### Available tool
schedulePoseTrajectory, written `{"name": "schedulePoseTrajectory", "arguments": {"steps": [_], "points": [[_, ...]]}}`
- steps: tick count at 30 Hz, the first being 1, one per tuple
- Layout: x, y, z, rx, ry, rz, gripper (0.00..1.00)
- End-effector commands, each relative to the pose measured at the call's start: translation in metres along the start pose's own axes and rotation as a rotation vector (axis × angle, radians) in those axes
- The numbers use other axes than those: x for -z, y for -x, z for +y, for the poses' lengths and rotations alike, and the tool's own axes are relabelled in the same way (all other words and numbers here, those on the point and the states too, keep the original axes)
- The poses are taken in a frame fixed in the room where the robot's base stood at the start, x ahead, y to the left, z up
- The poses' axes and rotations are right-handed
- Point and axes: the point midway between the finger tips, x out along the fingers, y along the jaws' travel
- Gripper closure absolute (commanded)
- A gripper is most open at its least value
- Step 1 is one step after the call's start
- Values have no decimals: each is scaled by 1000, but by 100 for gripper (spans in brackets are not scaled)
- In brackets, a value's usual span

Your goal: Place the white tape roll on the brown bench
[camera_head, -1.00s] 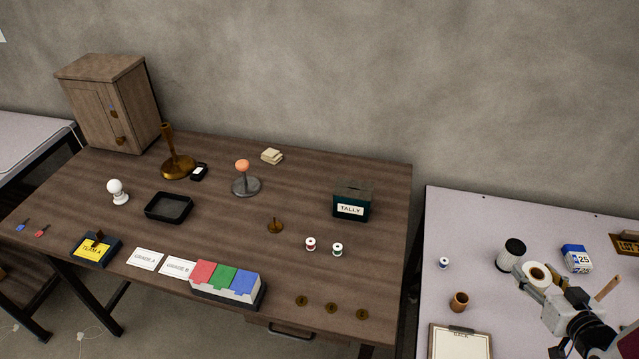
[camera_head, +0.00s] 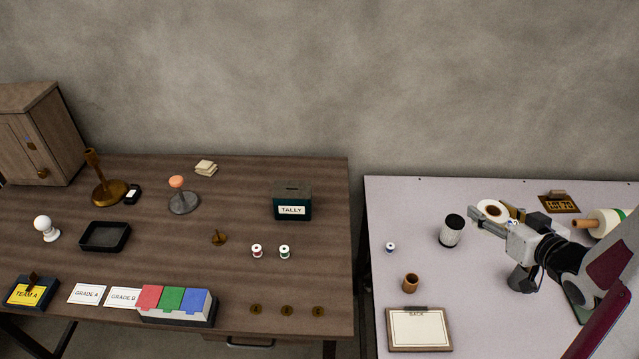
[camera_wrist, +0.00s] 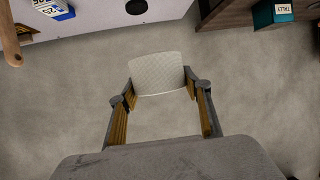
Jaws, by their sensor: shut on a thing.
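The white tape roll (camera_head: 493,210) has a brown core and is between the fingers of my gripper (camera_head: 487,226), over the white table. In the wrist view its pale side (camera_wrist: 158,73) shows between the two fingertips of my gripper (camera_wrist: 158,98), which is shut on it. A grey wall fills the background there, and the roll appears clear of any surface. The brown bench (camera_head: 190,255) stands to the left, apart from the roll. Part of the roll's lower edge is hidden by the fingers.
A gap separates the tables.

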Motion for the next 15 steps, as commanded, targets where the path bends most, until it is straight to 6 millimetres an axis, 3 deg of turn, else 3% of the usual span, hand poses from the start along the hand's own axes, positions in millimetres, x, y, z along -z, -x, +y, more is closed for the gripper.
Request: {"name": "schedulePoseTrajectory", "arguments": {"steps": [15], "points": [[20, -62, -26, 70, 29, 0, 74]]}}
